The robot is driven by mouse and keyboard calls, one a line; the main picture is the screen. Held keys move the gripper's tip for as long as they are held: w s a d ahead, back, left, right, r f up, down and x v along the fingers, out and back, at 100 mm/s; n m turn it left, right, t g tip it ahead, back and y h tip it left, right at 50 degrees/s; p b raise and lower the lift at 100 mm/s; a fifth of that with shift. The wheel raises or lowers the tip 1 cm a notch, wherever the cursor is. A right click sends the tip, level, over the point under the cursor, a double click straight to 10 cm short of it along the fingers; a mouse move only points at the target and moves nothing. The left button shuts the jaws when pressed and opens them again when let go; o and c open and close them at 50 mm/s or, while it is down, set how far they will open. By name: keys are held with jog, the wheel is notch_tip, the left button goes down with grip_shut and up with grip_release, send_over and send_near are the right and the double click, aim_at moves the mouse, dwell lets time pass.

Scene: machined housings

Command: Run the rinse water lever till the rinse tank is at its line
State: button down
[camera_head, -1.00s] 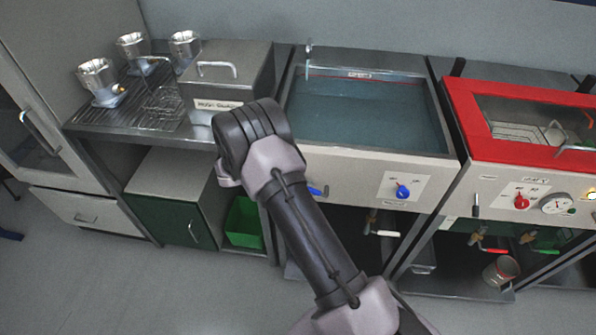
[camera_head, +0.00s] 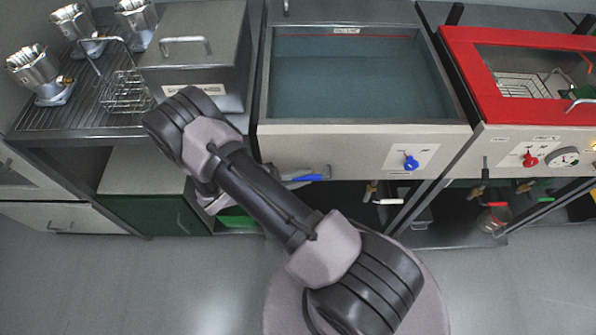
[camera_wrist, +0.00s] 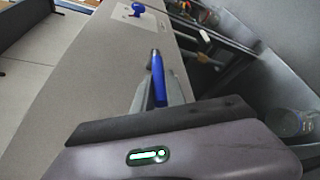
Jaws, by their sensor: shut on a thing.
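The rinse tank (camera_head: 287,128) is the open steel basin in the middle of the head view, with blue-grey water (camera_head: 360,85) in it. A red line (camera_head: 385,37) runs along its back wall under a small label. The water surface looks close to that line; the exact gap is too small to tell. The blue lever (camera_head: 309,178) is under the left part of the tank's front panel. In the wrist view the blue lever (camera_wrist: 158,80) stands between the fingers of my gripper (camera_wrist: 158,97), which is shut on it. My arm hides part of the gripper in the head view.
A blue knob (camera_head: 411,162) is on the tank's front panel. A white-handled valve (camera_head: 386,201) sits below. A red-framed machine (camera_head: 470,75) stands right. A lidded steel box (camera_head: 203,60) and a wire basket (camera_head: 127,92) are left. Floor in front is clear.

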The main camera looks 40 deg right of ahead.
jog(key=c, duration=1.4)
grip_release()
jog(key=shift+o, duration=0.2)
jog(key=p+v, duration=0.3)
jog(key=v, duration=1.4)
jog(key=shift+a, duration=0.2)
